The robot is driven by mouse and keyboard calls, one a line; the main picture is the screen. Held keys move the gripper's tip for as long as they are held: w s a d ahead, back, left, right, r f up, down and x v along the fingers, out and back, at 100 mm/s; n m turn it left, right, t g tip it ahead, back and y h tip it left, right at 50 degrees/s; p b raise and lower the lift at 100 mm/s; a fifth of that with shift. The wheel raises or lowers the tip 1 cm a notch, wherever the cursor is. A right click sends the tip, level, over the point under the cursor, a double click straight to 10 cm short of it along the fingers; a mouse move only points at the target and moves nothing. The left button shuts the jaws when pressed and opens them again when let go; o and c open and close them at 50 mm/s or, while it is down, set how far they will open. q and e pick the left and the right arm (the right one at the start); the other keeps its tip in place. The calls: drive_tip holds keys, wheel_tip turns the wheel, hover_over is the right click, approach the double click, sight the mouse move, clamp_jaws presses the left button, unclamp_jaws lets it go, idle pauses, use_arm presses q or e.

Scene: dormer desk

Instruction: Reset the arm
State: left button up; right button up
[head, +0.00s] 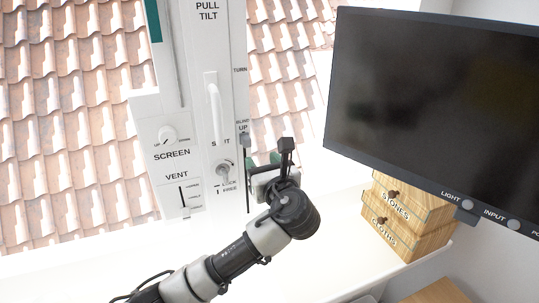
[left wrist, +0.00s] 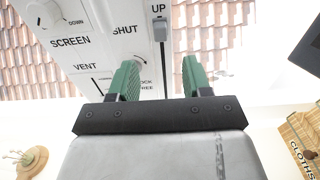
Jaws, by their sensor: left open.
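My left arm (head: 240,255) reaches up from the bottom left of the head view. Its left gripper (head: 262,164) is open in front of the white window panel (head: 152,110), just right of the lock knob (head: 223,171) and by the blind slider (head: 245,140). In the left wrist view the two green fingers of the gripper (left wrist: 159,72) stand apart with nothing between them. The lock knob (left wrist: 140,68) shows partly behind the left finger. I cannot tell how far the fingertips are from the panel. My right gripper is not in view.
A dark monitor (head: 430,95) with LIGHT and INPUT buttons fills the upper right. Wooden drawers (head: 405,222) labelled STONES and CLOTHS stand below it. The panel also carries a SCREEN knob (head: 167,135), a VENT slider (head: 183,197) and a white handle (head: 213,105). Roof tiles show outside.

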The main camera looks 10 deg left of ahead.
use_arm(q)
drive_tip(key=s+a+f+n+g+h, duration=0.2)
drive_tip(key=s+f+n+g+h, duration=0.1)
drive_tip(key=s+f+n, duration=0.65)
drive_tip(key=s+a+f+n+g+h, duration=0.2)
drive_tip(key=s+f+n+g+h, duration=0.3)
drive_tip(key=f, duration=0.7)
drive_tip(key=s+a+f+n+g+h, duration=0.1)
drive_tip(key=s+f+n+g, duration=0.15)
drive_tip(key=s+n, duration=0.55)
drive_tip(key=s+a+f+n+g+h, duration=0.1)
drive_tip(key=s+a+f+n, duration=0.2)
drive_tip(key=s, duration=0.9)
wheel_tip(320, 180, down, 31)
drive_tip(key=s+d+n+g+b, duration=0.1)
drive_tip(key=s+b, duration=0.1)
drive_tip(key=b, duration=0.1)
drive_tip(key=s+a+f+g+b, duration=0.1)
drive_tip(key=s+a+f+b, duration=0.1)
drive_tip(key=s+f, duration=1.3)
drive_tip(key=shift+s+a+f+b, duration=0.3)
drive_tip(key=shift+a+f, duration=0.05)
drive_tip(key=shift+f, duration=0.3)
